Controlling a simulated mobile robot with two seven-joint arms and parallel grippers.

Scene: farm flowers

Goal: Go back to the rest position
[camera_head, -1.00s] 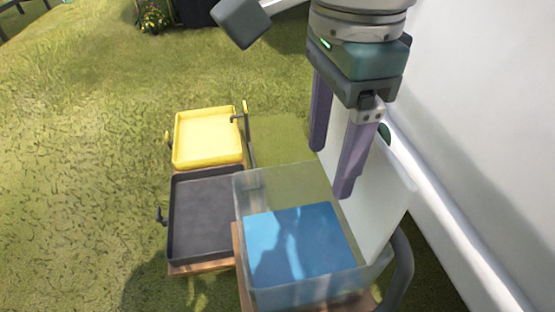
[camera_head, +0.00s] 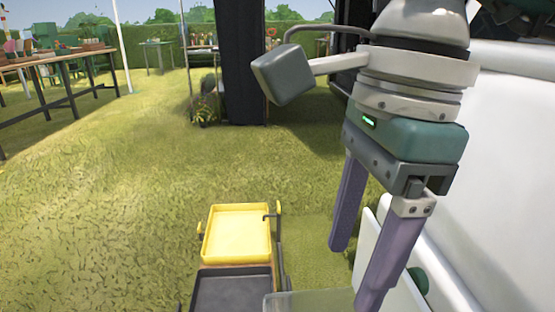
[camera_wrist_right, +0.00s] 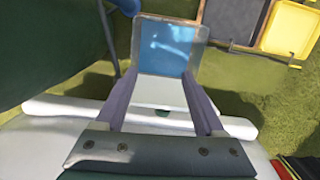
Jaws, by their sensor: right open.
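My right gripper (camera_head: 355,260) hangs at the right of the head view, its two purple fingers spread apart with nothing between them. In the right wrist view (camera_wrist_right: 160,103) the fingers are also wide apart and empty. Beyond them is a clear bin with a blue bottom (camera_wrist_right: 168,47). A white panel (camera_wrist_right: 160,92) shows between the fingers. In the head view only the top edge of the clear bin (camera_head: 310,300) shows at the bottom, below the gripper. My left gripper is not in view.
A yellow tray (camera_head: 237,234) and a dark tray (camera_head: 232,290) stand left of the gripper. A large white body (camera_head: 510,150) borders the right side. Long tables (camera_head: 60,68) stand far back left. A dark post (camera_head: 243,60) stands behind. Open grass lies left.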

